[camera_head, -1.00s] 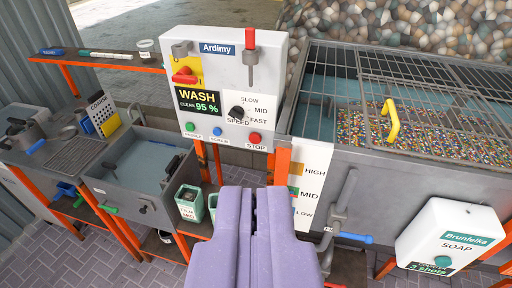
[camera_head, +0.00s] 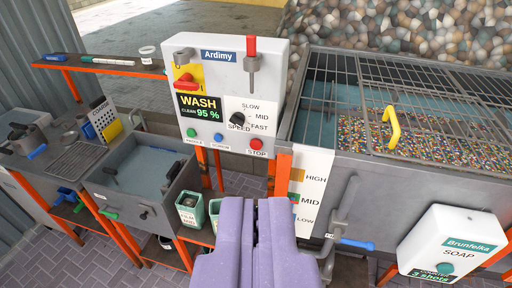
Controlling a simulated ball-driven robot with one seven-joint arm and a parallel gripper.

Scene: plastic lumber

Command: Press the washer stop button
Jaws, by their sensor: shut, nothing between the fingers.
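The washer control panel (camera_head: 220,125) is a white box with an "Ardimy" label and a display reading WASH, CLEAN 95 %. The red stop button (camera_head: 256,144) sits at its lower right, above the word STOP. A green button (camera_head: 191,132) and a blue button (camera_head: 218,137) are to its left. A dark speed knob (camera_head: 238,119) is above them. My gripper (camera_head: 257,203), with purple fingers, is shut and empty. It shows below the stop button in the picture, apart from the panel.
A tank (camera_head: 430,170) with a metal grid, coloured pellets and a yellow handle (camera_head: 392,127) is on the right. A white soap dispenser (camera_head: 452,243) is at lower right. A grey sink (camera_head: 140,180) is at left. A red-capped lever (camera_head: 251,60) is on the panel.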

